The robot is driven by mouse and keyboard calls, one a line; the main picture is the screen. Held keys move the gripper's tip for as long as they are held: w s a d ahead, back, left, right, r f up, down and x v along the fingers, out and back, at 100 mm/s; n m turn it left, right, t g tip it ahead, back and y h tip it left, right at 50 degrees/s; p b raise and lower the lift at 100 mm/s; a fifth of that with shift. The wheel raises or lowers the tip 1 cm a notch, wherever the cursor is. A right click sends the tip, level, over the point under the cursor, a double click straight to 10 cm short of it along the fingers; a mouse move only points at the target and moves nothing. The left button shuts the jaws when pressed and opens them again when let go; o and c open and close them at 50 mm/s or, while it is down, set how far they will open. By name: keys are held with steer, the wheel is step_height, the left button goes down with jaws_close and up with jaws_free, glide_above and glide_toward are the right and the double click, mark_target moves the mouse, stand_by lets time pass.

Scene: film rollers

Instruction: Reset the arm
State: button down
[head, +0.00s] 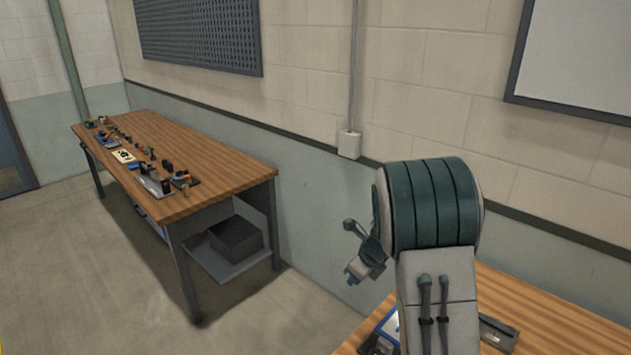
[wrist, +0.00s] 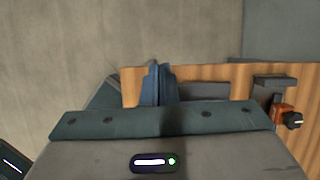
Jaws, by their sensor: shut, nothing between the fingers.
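My arm (head: 432,205) rises at the right of the head view, over the near corner of a wooden workbench (head: 570,315). In the wrist view the dark blue fingers of my gripper (wrist: 158,72) are together and hold nothing. Beyond them, the wrist view shows a wooden bench top (wrist: 215,72) and the grey floor (wrist: 60,60). The gripper housing hides much of the lower part of that view. In the head view my arm covers part of the near bench.
A long wooden bench (head: 225,165) with several small tools stands against the wall at left. A dark box (head: 237,240) sits on its lower shelf. A dark grey item (head: 497,332) lies on the near bench. An orange and black item (wrist: 286,117) shows at right in the wrist view. Floor between benches is clear.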

steer(key=s+a+r+n+b, duration=0.2)
steer(key=s+r+n, duration=0.9)
steer(key=s+n, duration=0.35)
steer(key=s+d+n+h, duration=0.1)
steer(key=s+n, duration=0.5)
steer(key=s, duration=0.1)
steer(key=s+d+r+n+h+b, duration=0.1)
steer(key=s+n+h, duration=0.1)
steer(key=s+n, duration=0.4)
steer(key=shift+s+r+n+t, duration=0.3)
steer(key=shift+s+n, duration=0.05)
steer(key=shift+s, duration=0.7)
